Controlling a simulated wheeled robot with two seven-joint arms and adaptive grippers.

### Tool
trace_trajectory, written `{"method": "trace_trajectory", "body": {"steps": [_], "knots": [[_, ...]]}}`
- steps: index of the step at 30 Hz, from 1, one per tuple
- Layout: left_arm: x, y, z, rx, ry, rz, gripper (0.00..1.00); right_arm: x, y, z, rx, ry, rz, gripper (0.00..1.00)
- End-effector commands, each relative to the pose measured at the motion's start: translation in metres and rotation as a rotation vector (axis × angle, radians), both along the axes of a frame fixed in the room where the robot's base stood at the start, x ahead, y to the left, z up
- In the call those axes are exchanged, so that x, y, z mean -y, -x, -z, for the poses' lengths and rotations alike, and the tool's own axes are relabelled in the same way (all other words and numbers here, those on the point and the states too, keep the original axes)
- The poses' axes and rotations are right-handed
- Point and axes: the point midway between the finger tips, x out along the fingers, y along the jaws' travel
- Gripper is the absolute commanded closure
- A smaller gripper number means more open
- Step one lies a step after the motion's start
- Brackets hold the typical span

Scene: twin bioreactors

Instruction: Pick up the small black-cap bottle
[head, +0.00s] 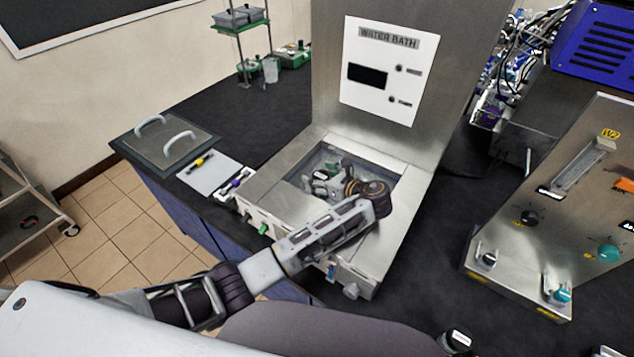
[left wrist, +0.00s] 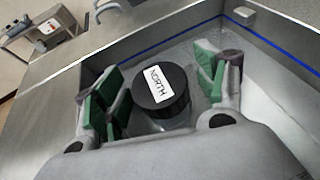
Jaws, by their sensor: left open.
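A bottle with a wide black cap and a white label reading NORTH (left wrist: 161,89) stands in the water bath basin in the left wrist view. My left gripper (left wrist: 157,84) is open, with green-padded fingers on either side of the cap. The cap looks clear of the pads; contact lower down cannot be told. In the head view my left gripper (head: 322,182) reaches down into the basin of the water bath (head: 408,205), and its fingers and wrist hide much of the inside.
The bath's steel walls surround the gripper, and its tall panel (head: 390,70) stands behind. A lid with two handles (head: 165,145) lies on the dark bench at left. A steel control panel (head: 550,220) stands at right.

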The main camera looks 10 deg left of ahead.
Motion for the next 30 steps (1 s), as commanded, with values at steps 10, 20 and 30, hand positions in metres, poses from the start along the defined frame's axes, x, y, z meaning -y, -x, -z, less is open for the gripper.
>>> {"method": "trace_trajectory", "body": {"steps": [10, 20, 30], "knots": [[0.0005, 0.0005, 0.0002, 0.000, 0.000, 0.000, 0.28, 0.0027, 0.0063, 0.0005, -0.008, 0.003, -0.001, 0.62], [0.0004, 0.0004, 0.0002, 0.000, 0.000, 0.000, 0.54, 0.0060, 0.0062, 0.0005, -0.008, 0.007, -0.001, 0.62], [0.0004, 0.0002, -0.0004, 0.001, 0.001, 0.001, 0.83, 0.0050, 0.0040, 0.0002, -0.005, 0.005, -0.002, 0.62]]}}
